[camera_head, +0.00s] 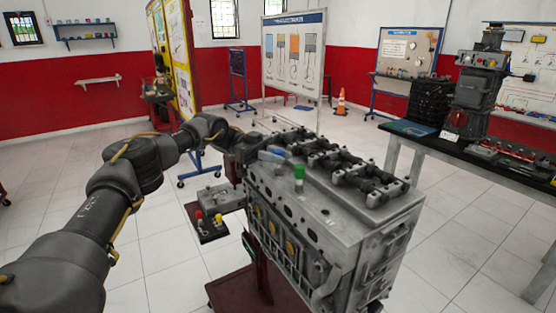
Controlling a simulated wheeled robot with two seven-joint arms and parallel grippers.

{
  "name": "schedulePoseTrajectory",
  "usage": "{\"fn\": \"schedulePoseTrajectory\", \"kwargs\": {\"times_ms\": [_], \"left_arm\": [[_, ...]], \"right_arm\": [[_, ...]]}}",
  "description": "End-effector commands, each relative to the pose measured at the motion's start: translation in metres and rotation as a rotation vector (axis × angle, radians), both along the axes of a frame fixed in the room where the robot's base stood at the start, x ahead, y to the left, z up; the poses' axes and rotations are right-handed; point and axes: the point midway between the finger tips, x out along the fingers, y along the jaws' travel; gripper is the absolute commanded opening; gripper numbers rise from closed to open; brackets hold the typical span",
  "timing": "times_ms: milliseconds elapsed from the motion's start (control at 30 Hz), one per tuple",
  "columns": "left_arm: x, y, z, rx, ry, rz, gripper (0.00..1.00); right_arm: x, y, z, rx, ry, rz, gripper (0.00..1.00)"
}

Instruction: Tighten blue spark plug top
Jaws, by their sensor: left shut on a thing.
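The blue spark plug top (279,151) shows as a small blue patch at the far left of the engine block's top face. My left gripper (271,155) reaches over that corner and is shut on the blue top; its fingers hide most of it. How deep the plug sits cannot be told. A green spark plug top (299,172) stands upright on the grey engine block (318,214), nearer to me than the blue one. My right gripper is not in view.
The block rests on a dark red stand (240,294). A low grey unit with a red knob (198,215) and a yellow knob (218,218) lies left of it. A black-topped workbench (470,151) with equipment stands at right. Tiled floor is open between.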

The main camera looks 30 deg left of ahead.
Motion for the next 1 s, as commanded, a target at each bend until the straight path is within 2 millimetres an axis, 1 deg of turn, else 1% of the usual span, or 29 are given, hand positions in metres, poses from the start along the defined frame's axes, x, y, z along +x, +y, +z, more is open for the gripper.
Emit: {"fn": "schedulePoseTrajectory", "kwargs": {"times_ms": [300, 833, 867, 1000], "left_arm": [[-0.0002, -0.0018, -0.0014, 0.002, 0.004, -0.077, 0.00], [-0.0007, -0.0017, -0.0027, 0.001, 0.007, -0.091, 0.00], [-0.0007, -0.0017, -0.0027, 0.001, 0.007, -0.091, 0.24], [-0.0007, -0.0011, -0.0022, 0.001, 0.006, -0.090, 0.42]], "right_arm": [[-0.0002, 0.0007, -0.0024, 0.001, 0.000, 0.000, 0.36], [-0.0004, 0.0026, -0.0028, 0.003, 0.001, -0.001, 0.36], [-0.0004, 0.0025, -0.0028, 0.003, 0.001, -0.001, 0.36], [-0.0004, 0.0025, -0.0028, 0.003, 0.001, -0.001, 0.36]]}}
